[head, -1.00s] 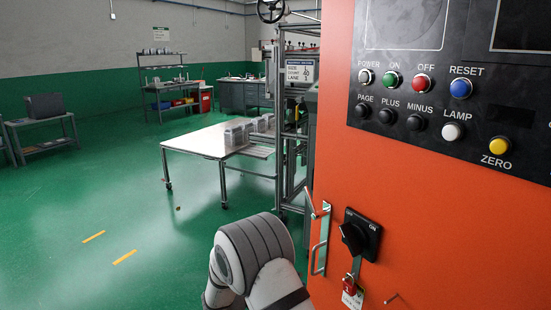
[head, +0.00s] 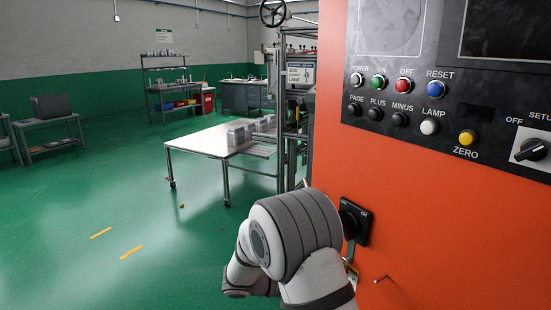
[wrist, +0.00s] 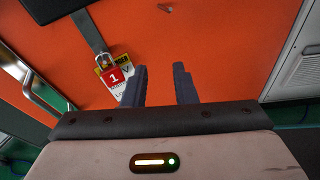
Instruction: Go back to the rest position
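My gripper (wrist: 160,82) shows in the wrist view with two dark fingers apart and nothing between them, so it is open. The orange cabinet face (wrist: 220,50) is behind the fingers. In the head view my arm's grey links are low in the middle, in front of the cabinet (head: 440,215), and the gripper itself cannot be seen there.
A black rotary switch (head: 355,222) sits on the cabinet close to my arm. A metal handle (wrist: 42,92) shows at left in the wrist view. The control panel (head: 450,65) is above. A table (head: 200,143) with foil trays (head: 240,132) stands beyond.

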